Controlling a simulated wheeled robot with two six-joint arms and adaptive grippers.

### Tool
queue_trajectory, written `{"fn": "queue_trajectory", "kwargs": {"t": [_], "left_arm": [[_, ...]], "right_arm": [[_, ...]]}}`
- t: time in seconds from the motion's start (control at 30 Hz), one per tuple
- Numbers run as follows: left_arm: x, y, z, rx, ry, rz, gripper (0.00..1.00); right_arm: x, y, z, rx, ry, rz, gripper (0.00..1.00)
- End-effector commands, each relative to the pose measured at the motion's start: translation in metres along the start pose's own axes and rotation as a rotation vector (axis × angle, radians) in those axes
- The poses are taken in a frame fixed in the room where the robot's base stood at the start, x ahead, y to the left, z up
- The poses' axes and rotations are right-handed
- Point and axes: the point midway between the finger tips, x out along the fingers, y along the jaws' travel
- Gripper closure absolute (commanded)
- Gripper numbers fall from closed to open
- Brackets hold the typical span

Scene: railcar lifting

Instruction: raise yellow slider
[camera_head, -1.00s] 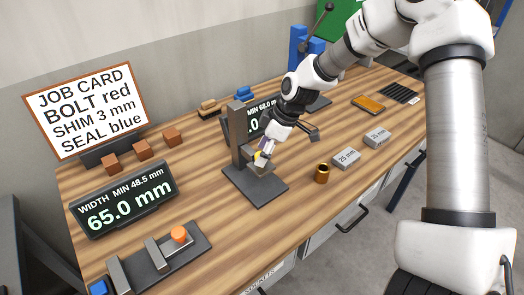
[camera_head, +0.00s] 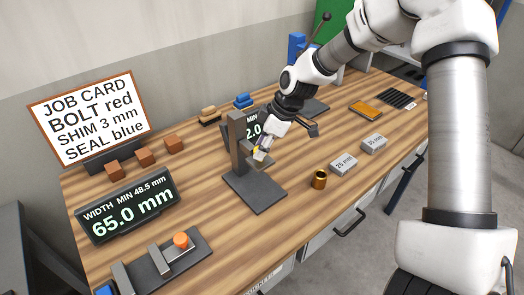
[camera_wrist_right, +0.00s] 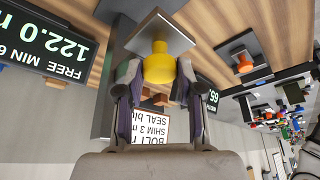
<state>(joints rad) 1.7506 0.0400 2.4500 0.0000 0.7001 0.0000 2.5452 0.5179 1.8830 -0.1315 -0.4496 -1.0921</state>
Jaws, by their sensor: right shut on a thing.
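The yellow slider knob (camera_head: 258,154) sits on a grey carriage plate on the dark upright post (camera_head: 237,145) of a height gauge. The plate is raised clear of the dark base (camera_head: 256,193). My right gripper (camera_head: 262,150) is shut on the yellow knob. In the right wrist view the yellow knob (camera_wrist_right: 160,66) stands between both fingers of the right gripper (camera_wrist_right: 157,82), under the square plate (camera_wrist_right: 158,33). The display (camera_wrist_right: 45,42) reads FREE, MIN and 122.0, upside down and cut off. My left gripper is not in view.
A width display (camera_head: 127,206) reading 65.0 mm and a sliding gauge with an orange knob (camera_head: 181,240) are at the front left. A brass cylinder (camera_head: 319,179) and grey blocks (camera_head: 344,164) lie to the right. A job card (camera_head: 91,116) and brown cubes (camera_head: 145,157) are at the back left.

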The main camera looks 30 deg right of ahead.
Motion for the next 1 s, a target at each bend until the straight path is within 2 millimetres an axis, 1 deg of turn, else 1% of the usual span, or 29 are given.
{"fn": "queue_trajectory", "kwargs": {"t": [0.03,0.27,0.3,0.33,0.37,0.63,0.73,0.77,0.87,1.0], "left_arm": [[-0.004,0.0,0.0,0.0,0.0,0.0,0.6],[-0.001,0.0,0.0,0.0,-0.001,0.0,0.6],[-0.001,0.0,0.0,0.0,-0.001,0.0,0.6],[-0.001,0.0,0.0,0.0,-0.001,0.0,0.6],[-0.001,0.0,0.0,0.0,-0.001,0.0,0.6],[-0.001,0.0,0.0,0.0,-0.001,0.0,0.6],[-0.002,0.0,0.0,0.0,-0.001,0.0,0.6],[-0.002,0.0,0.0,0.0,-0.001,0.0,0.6],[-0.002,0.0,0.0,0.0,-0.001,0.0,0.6],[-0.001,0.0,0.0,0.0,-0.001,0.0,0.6]], "right_arm": [[-0.006,0.001,-0.003,0.001,0.002,0.003,1.0],[-0.003,0.001,-0.002,0.001,0.002,0.002,1.0],[-0.003,0.001,-0.002,0.001,0.002,0.002,0.57],[-0.003,0.0,-0.002,0.001,0.001,0.001,0.46],[-0.003,0.0,-0.002,0.001,0.001,0.001,0.39],[-0.003,0.0,-0.001,0.001,0.001,0.0,0.39],[-0.008,0.0,-0.002,0.001,0.003,0.001,0.39],[-0.012,0.0,-0.002,0.001,0.004,0.0,0.39],[-0.031,0.001,-0.002,0.001,0.006,0.002,0.39],[-0.068,0.001,-0.002,0.0,0.006,0.004,0.39]]}}
